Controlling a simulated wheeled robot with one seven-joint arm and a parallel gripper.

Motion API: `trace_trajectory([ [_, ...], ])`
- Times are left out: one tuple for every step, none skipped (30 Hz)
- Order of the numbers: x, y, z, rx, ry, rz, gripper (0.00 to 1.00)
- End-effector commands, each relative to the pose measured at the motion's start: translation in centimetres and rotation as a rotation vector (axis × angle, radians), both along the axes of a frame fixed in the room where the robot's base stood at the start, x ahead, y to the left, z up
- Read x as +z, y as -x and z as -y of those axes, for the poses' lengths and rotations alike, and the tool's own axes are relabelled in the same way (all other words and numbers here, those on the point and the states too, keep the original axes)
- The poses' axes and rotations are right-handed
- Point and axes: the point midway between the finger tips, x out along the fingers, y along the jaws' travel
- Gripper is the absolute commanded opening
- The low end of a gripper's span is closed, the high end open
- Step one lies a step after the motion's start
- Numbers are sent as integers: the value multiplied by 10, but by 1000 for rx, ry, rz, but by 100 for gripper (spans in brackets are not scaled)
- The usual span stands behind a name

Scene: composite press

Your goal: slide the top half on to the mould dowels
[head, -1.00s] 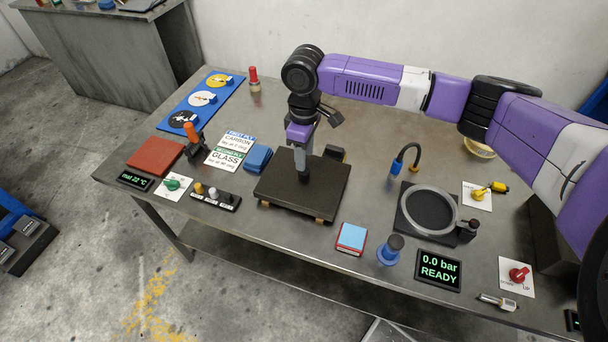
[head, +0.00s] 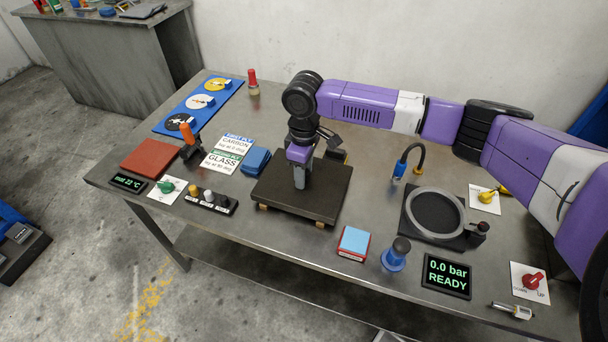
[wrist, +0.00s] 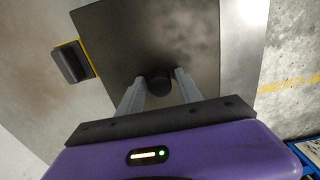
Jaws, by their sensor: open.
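A dark square slab (head: 326,196), seemingly the top half, lies flat near the middle of the bench, slightly raised on small tan blocks (head: 320,224) at its front corners. A round dark knob (wrist: 159,86) stands up from it in the wrist view. My gripper (head: 299,186) points straight down over the slab. In the wrist view my gripper (wrist: 158,77) is open, with one finger on each side of the knob and a gap showing. I cannot make out the mould dowels; anything under the slab is hidden.
A blue block (head: 255,160) lies close left of the slab, and a red-and-blue box (head: 353,243) is near its front right corner. A dark object (wrist: 72,63) with a yellow edge sits beside the slab. A ring fixture (head: 434,188) and display (head: 447,276) are farther right.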

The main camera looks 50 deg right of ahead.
Motion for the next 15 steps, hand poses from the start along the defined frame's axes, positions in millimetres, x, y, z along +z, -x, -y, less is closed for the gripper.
trace_trajectory([
  [-11, 2, -1, -1, 1, -7, 36],
  [-12, 2, -1, -1, 1, -7, 30],
  [-12, 2, -1, -1, 1, -6, 22],
  [-12, 2, -1, -1, 1, -6, 16],
  [-12, 2, -1, -2, 1, -6, 10],
  [-13, 2, -1, -2, 1, -6, 3],
  [-13, 2, -1, -2, 1, -6, 0],
  [-13, 2, -1, -2, 1, -6, 0],
  [-13, 2, -1, -2, 1, -5, 0],
  [-13, 2, -1, -2, 1, -6, 0],
  [-13, 2, -1, -2, 1, -6, 0],
  [-13, 2, -1, -2, 1, -6, 0],
  [-12, 2, 0, -2, 2, -5, 0],
  [-12, 2, 0, -2, 2, -5, 0],
  [-12, 2, 0, -2, 2, -5, 0],
])
